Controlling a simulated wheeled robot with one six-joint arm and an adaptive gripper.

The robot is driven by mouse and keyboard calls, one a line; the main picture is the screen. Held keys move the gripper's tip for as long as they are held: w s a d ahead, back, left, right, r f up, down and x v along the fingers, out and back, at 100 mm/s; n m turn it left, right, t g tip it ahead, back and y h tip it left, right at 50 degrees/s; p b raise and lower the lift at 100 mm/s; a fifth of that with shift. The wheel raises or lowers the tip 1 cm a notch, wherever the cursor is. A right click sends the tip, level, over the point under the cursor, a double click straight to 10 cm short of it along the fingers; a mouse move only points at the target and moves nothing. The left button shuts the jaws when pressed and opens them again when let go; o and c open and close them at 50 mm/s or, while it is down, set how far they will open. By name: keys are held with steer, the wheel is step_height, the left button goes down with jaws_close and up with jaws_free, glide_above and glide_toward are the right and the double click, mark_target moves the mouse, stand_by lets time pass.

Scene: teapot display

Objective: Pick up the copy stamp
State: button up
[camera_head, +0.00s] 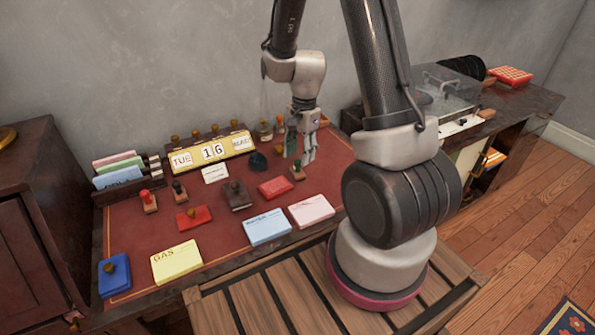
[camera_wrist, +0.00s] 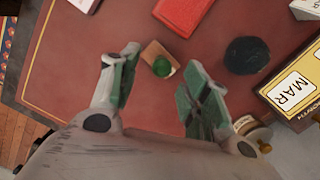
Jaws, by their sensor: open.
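My gripper (camera_head: 301,154) is open and points down near the back right of the red desk mat. A small stamp with a green knob and a wooden base (camera_head: 298,173) stands just below its fingertips. In the wrist view the green-knobbed stamp (camera_wrist: 161,67) shows between the two spread fingers of my gripper (camera_wrist: 162,62), apart from both. No label naming the copy stamp is readable. Other stamps stand on the left of the mat: one with a red handle (camera_head: 149,201) and one with a dark handle (camera_head: 179,191).
A red block (camera_head: 276,187) lies near the green-knobbed stamp. A dark round object (camera_wrist: 247,55) and the date display (camera_head: 212,152) stand close by. Yellow (camera_head: 176,262), blue (camera_head: 267,228) and pink (camera_head: 311,211) pads line the front. Small bottles (camera_head: 266,131) stand behind.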

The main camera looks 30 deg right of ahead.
mark_target(298, 161)
steer(key=f, duration=0.3)
steer(key=shift+a+f, duration=0.3)
steer(key=shift+f, duration=0.05)
steer(key=shift+c, duration=0.3)
jaws_close()
steer(key=shift+r, duration=0.1)
step_height(298, 161, up, 10)
steer(key=c, duration=0.9)
jaws_free()
